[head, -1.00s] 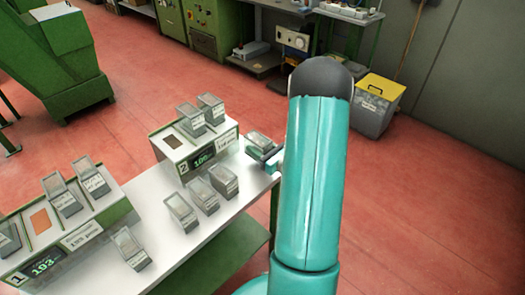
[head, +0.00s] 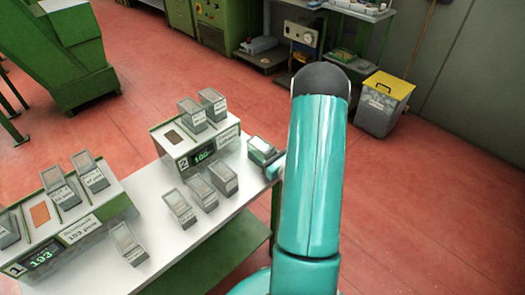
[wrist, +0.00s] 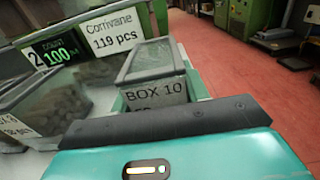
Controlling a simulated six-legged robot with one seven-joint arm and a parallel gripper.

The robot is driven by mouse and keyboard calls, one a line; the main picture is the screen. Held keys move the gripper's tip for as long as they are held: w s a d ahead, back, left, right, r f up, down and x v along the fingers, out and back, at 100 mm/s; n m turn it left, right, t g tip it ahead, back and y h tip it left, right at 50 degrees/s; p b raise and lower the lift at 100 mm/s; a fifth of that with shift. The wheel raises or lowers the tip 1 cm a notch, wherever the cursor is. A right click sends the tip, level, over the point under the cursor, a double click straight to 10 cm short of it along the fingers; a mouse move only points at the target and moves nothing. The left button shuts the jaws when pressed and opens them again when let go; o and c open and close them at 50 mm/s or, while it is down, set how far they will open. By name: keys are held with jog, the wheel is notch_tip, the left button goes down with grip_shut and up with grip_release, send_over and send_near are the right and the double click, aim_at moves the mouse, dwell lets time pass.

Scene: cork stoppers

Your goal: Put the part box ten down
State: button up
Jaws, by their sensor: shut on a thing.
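The box labelled BOX 10 (wrist: 155,92) is a small clear-topped grey part box in the middle of the wrist view. In the head view the box (head: 261,150) is at the right end of the white table (head: 160,262), right of station 2. My gripper (wrist: 160,99) is shut on it, with teal finger parts showing at both sides. In the head view my gripper (head: 273,164) is partly hidden behind my teal arm. The box's underside is hidden, so I cannot tell whether it touches the table.
Station 2 (head: 167,143) shows 100 and carries two boxes; its other label reads Corrivane 119 pcs. Several boxes (head: 223,180) stand in front of it. Station 1 (head: 93,215) shows 193. The table's right edge is close to the held box.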

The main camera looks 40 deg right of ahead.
jog(key=o, duration=1.1)
jog(key=shift+r, duration=0.15)
jog(key=s, duration=1.2)
jog(key=shift+d, duration=0.2)
